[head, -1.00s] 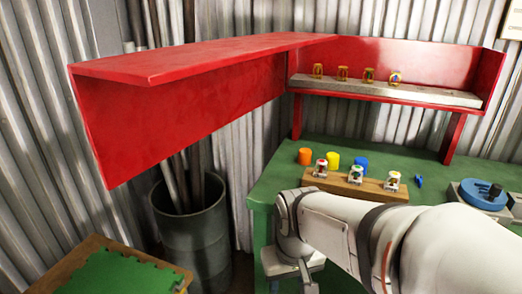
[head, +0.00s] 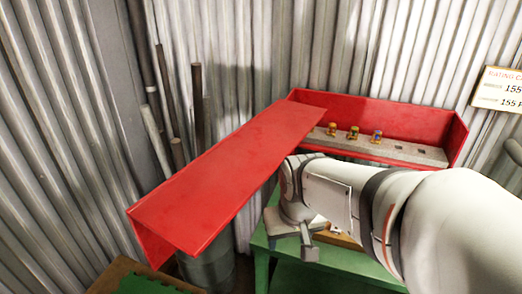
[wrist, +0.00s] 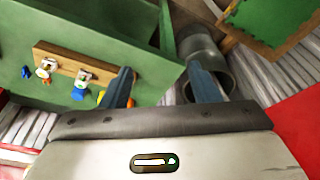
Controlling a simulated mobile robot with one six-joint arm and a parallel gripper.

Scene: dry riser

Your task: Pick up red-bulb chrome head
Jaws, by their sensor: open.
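In the wrist view a wooden block (wrist: 60,62) on the green bench holds chrome heads. The head with a green-looking bulb (wrist: 82,76) stands left of my near finger. Another chrome head (wrist: 45,68) stands further left, its bulb colour unclear. The red-bulb head is not clearly visible now; that end of the block is behind my left finger. My gripper (wrist: 163,84) is open and empty, its fingers spread above the bench edge and the bin. In the head view my gripper (head: 294,240) hides most of the block.
A red shelf (head: 225,165) juts out at left, close to my arm. Amber and blue-bulbed heads (head: 353,132) stand on the back ledge. The green bench (head: 330,268) lies below. A dark bin (wrist: 205,58) stands beside it, with blue and yellow caps (wrist: 78,95) near the block.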

